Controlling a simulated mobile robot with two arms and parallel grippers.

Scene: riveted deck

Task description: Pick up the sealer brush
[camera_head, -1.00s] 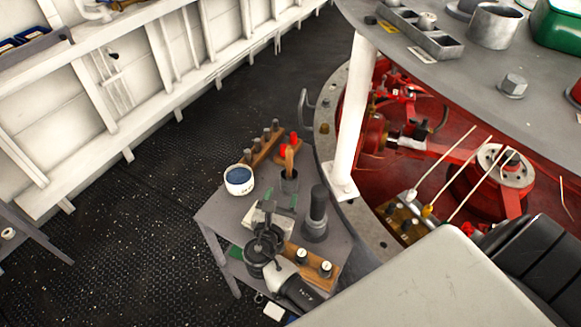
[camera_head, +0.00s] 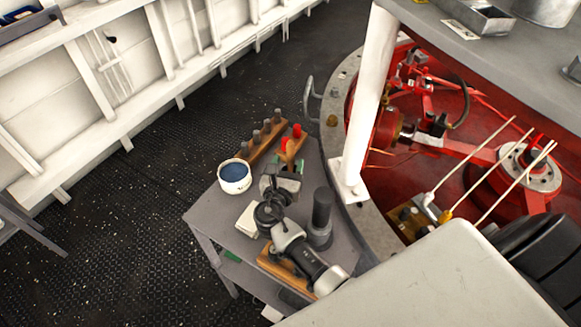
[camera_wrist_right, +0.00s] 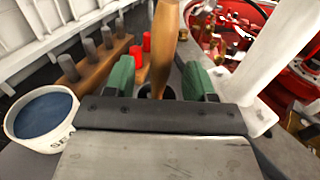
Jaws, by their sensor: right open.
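The sealer brush shows as an upright wooden handle (camera_head: 290,151) on the small grey table (camera_head: 205,214). In the right wrist view the handle (camera_wrist_right: 163,45) rises from a dark cup (camera_wrist_right: 146,92); its lower end is hidden. My right gripper (camera_wrist_right: 163,80) is open, with one green fingertip on each side of the handle and gaps visible. In the head view my right gripper (camera_head: 285,174) is just in front of the handle and covers most of the cup. My left gripper is not in view.
A white pot of blue sealer (camera_head: 234,178) stands left of the gripper. A wooden rack with grey pegs (camera_head: 255,140) and red-capped items (camera_head: 297,131) lie behind. A dark cylinder (camera_head: 320,212) stands close on the right, near a white post (camera_head: 361,130).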

